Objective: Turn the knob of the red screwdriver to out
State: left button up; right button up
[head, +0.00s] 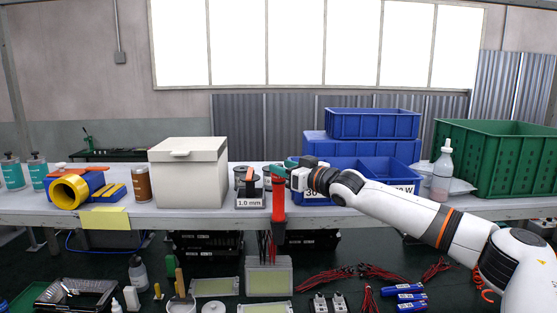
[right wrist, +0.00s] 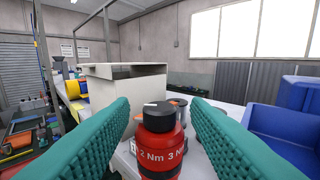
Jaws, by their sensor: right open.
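The red screwdriver (head: 278,198) hangs upright in front of the bench edge in the head view. In the right wrist view its red body (right wrist: 160,148) carries the marks "2 Nm" and "3 Nm". Its dark knob (right wrist: 159,109) sits on top with a pale mark; which setting it points to I cannot tell. My right gripper (head: 291,161) is at the screwdriver's top. Its teal fingers are open, one on each side of the screwdriver, with gaps to it in the right wrist view. My left gripper is not in view.
A white lidded box (head: 188,180) stands left of the screwdriver. A spool holder marked "1.0 mm" (head: 249,203) is close beside it. Blue bins (head: 372,124) stand behind my right arm, a green crate (head: 495,160) at the right. A yellow roll (head: 69,190) lies at the left.

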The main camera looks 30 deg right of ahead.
jog(key=shift+p+x, duration=0.45)
jog(key=shift+x, duration=0.75)
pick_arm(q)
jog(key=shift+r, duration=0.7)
pick_arm(e)
grip_shut()
pick_arm(q)
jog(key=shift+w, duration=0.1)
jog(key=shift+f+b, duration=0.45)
jog(key=shift+b, duration=0.1)
pick_arm(e)
jog(key=shift+f, duration=0.1)
